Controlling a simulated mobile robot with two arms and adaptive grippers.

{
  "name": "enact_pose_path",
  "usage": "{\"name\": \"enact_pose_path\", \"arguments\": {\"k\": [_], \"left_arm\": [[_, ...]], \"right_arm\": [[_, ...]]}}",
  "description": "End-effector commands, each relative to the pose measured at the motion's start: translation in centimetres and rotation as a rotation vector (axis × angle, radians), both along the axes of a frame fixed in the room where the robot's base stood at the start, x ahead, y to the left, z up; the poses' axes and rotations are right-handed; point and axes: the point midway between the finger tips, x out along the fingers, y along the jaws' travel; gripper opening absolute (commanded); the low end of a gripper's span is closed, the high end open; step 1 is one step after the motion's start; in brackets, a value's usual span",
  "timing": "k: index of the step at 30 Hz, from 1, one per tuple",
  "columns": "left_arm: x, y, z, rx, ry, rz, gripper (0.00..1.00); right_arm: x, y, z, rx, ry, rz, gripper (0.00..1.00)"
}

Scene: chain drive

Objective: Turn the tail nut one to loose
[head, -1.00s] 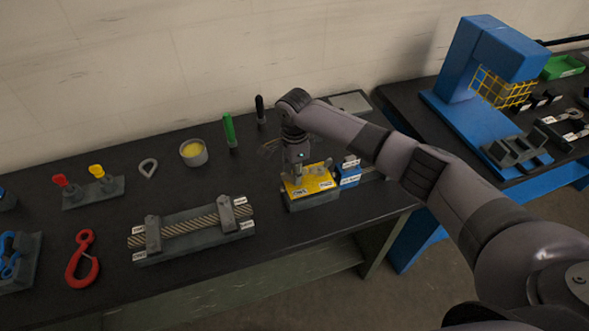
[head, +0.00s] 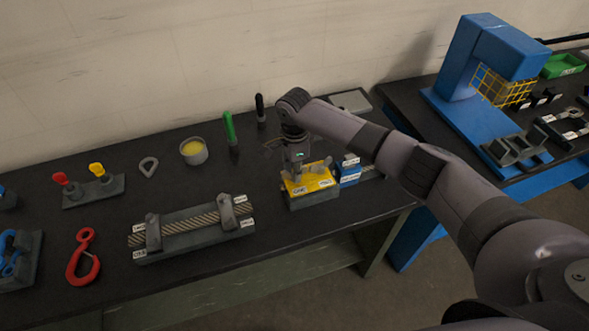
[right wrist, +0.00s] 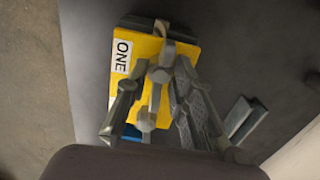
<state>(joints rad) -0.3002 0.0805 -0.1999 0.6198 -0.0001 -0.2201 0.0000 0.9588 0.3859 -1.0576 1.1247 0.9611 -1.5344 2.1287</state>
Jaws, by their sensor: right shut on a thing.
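In the right wrist view, my right gripper (right wrist: 158,105) is shut on a grey metal nut with a lever-like shape (right wrist: 146,119), above the yellow plate (right wrist: 185,52) beside the ONE label (right wrist: 121,56). The fingers hide part of the nut, so I cannot tell how far it is turned. My left gripper is not in view.
A blue block (head: 350,172) adjoins the yellow one on the right. A rope fixture (head: 192,243) lies to the left. A green marker (head: 229,130), a black marker (head: 260,108) and a cup (head: 193,152) stand behind. A red hook (head: 83,262) lies far left.

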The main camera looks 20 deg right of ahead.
Motion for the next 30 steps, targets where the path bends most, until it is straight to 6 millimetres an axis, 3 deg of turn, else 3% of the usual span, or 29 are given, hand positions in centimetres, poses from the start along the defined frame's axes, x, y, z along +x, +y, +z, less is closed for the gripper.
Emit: {"name": "enact_pose_path", "arguments": {"k": [8,15,30], "left_arm": [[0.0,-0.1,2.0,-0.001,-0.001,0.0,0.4],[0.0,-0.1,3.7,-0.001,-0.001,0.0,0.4],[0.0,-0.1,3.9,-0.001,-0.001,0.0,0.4]], "right_arm": [[0.0,0.1,0.5,0.003,0.0,0.102,0.0],[0.0,0.1,0.3,0.003,0.001,0.295,0.0],[0.1,0.1,0.1,0.002,-0.003,0.772,0.0]]}}
